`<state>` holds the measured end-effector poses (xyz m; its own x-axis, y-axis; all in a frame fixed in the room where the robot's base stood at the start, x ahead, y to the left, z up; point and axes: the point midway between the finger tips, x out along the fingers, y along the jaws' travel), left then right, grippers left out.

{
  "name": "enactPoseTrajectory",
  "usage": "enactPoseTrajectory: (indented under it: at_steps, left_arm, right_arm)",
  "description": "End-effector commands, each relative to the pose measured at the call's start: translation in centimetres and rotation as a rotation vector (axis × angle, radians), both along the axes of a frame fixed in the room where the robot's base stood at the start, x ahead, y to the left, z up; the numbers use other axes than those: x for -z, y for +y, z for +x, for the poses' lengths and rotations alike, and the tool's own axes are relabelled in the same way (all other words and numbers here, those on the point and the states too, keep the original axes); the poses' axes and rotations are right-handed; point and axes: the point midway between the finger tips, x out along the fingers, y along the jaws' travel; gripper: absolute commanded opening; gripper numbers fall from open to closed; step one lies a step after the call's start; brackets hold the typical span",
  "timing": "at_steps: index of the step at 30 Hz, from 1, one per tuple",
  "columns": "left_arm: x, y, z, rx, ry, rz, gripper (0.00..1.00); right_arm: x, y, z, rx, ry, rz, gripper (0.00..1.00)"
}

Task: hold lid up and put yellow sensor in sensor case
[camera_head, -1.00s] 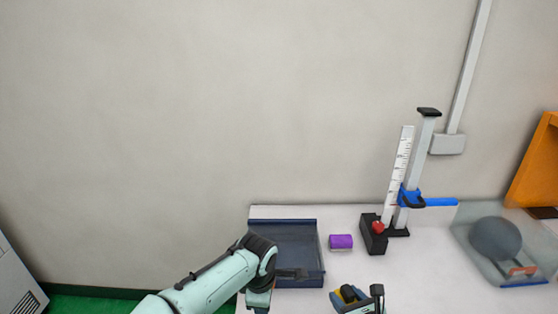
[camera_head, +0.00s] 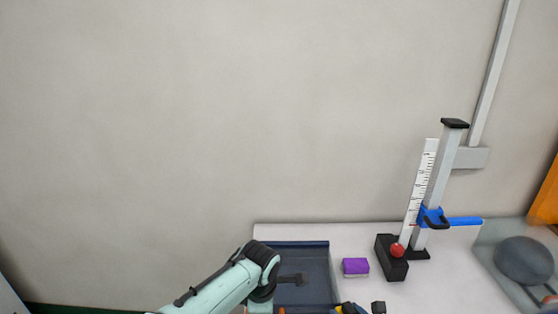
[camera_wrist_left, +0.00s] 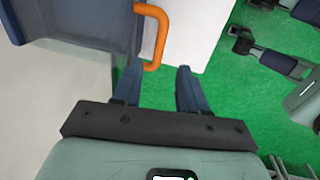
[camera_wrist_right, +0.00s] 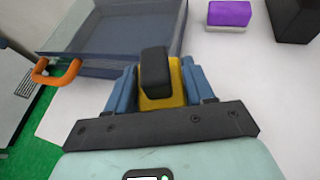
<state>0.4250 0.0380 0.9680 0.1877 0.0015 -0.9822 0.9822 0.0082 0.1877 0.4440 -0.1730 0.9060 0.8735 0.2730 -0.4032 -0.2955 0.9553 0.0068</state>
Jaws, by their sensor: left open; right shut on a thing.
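The yellow sensor (camera_wrist_right: 172,92), with a black top, is held between the fingers of my right gripper (camera_wrist_right: 158,80), which is shut on it. The dark blue sensor case (camera_wrist_right: 110,68) lies just ahead of it; its orange handle (camera_wrist_right: 56,72) is at the near left. The case also shows in the head view (camera_head: 318,262), partly behind my left arm. I cannot tell the lid from the case body. My left gripper (camera_wrist_left: 157,82) is open and empty, with the orange handle (camera_wrist_left: 160,35) close by its fingertips; whether they touch is unclear.
A purple block (camera_head: 355,267) lies on the white table right of the case. Beyond it stands the drop tower (camera_head: 432,200) with a ruler, a blue clamp and a black base. A clear bin with a grey ball (camera_head: 524,260) is at far right.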

Motion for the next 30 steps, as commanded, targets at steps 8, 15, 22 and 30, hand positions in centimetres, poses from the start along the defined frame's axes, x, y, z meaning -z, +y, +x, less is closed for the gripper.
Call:
enactPoseTrajectory:
  at_steps: [8, 15, 22, 30]
  left_arm:
    - [4.6, 0.0, 0.8, 0.000, 0.002, 0.000, 0.42]
    - [7.0, 0.0, 1.3, 0.000, 0.001, 0.000, 0.42]
    - [7.1, 0.0, 1.4, 0.000, -0.001, 0.000, 0.42]
    - [7.1, 0.0, 1.4, 0.000, -0.001, 0.000, 0.00]
  right_arm:
    - [3.2, 0.0, -0.4, 0.000, 0.010, 0.000, 0.19]
    - [4.9, 0.0, -0.6, 0.000, 0.014, 0.000, 0.19]
    - [4.9, 0.0, -0.6, 0.000, 0.014, 0.000, 0.19]
    - [4.9, 0.0, -0.6, 0.000, 0.014, 0.000, 0.19]
